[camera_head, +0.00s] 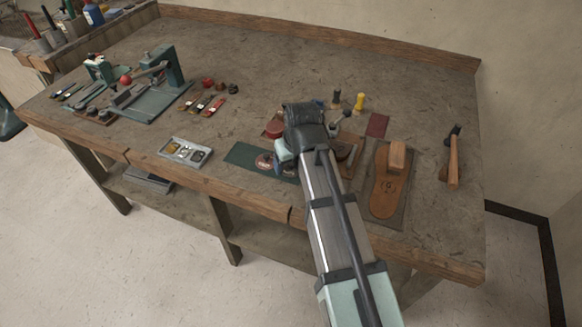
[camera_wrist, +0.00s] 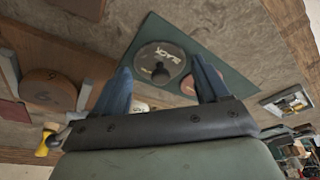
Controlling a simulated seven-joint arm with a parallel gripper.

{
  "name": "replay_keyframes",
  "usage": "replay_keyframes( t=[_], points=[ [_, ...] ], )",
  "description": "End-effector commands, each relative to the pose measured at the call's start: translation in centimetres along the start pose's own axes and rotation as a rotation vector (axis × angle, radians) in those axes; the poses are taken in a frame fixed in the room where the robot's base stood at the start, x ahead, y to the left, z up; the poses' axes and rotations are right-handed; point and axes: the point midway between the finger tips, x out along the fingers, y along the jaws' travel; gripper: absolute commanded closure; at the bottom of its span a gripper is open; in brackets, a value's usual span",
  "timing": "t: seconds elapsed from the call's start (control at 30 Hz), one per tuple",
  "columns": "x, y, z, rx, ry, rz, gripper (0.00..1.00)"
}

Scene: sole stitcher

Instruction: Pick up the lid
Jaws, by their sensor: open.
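The lid (camera_wrist: 174,55) looks like a round disc with a dark centre knob and the word BLACK on it. It lies on a dark green mat (camera_wrist: 222,52). In the head view the mat (camera_head: 240,153) is near the bench's front edge, and the lid seems to be the right-hand disc, partly hidden by my wrist. My gripper (camera_wrist: 164,66) is open, with its two blue fingers reaching toward the lid, one on each side of it in the wrist view. Nothing is held. Whether the fingers touch the lid cannot be told.
A second disc (camera_head: 264,161) lies on the mat left of the lid. A grey tray (camera_head: 170,148) with small parts stands further left. A sole-shaped board (camera_head: 383,194) with a wooden block (camera_head: 396,157) and a hammer (camera_head: 453,160) are at the right.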

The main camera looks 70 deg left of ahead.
Motion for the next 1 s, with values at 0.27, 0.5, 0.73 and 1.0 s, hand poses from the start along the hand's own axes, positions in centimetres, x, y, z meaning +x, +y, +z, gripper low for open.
replay_keyframes(
  t=[0.27, 0.5, 0.73, 1.0],
  points=[
    [0.36, -0.01, -0.02, 0.000, 0.001, 0.000, 0.26],
    [0.34, -0.01, -0.01, 0.000, 0.001, 0.000, 0.49],
    [0.34, -0.01, -0.01, 0.000, 0.001, 0.000, 0.66],
    [-0.04, 0.00, -0.14, 0.000, 0.001, 0.000, 0.82]
  ],
)
